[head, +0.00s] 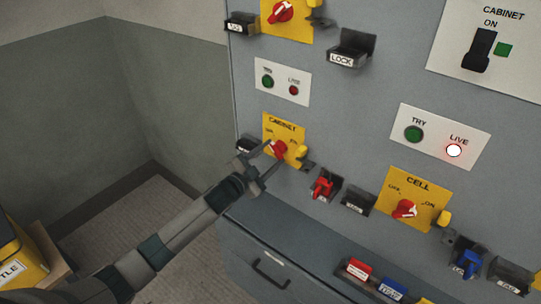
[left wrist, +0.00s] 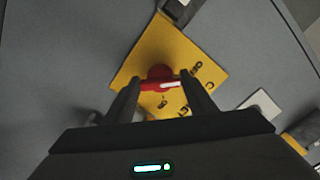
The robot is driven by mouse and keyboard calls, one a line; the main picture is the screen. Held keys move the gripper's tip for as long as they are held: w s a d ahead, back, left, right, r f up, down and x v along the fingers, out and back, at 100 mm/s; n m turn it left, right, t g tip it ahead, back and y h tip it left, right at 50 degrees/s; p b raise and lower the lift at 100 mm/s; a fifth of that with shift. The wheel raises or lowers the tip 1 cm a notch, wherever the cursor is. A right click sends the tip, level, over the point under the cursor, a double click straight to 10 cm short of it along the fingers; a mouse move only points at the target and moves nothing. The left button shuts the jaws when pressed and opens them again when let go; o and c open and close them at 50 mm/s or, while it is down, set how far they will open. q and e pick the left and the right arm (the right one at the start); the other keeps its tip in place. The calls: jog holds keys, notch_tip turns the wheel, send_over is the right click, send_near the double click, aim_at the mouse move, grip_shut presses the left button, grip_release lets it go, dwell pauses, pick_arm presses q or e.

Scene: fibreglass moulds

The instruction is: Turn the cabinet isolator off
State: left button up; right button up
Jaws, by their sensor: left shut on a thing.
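The cabinet isolator is a yellow plate (head: 270,124) labelled CABINET on the grey panel, with a red knob (head: 279,149) at its centre. My left gripper (head: 267,160) reaches it from the lower left and is shut on the red knob. In the left wrist view the red knob (left wrist: 158,74) sits between the two fingers (left wrist: 160,98), with the yellow plate (left wrist: 180,55) behind. A white mark on the knob points right in that view; which label it meets is unclear. My right gripper is not in view.
A yellow tab (head: 300,153) stands beside the knob. Below right are a red padlock (head: 322,187) and the CELL isolator (head: 418,190). A LIVE lamp (head: 453,150) glows at right, near a black CABINET switch (head: 479,50). A drawer cabinet (head: 285,250) juts out below.

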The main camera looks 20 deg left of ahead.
pick_arm(q)
jog(key=o, duration=1)
jog(key=shift+o, duration=0.2)
jog(key=shift+s, duration=0.1)
jog(key=b+v, duration=0.4)
jog(key=v, duration=1.3)
jog(key=shift+b, duration=0.35)
jog(key=shift+a, duration=0.1)
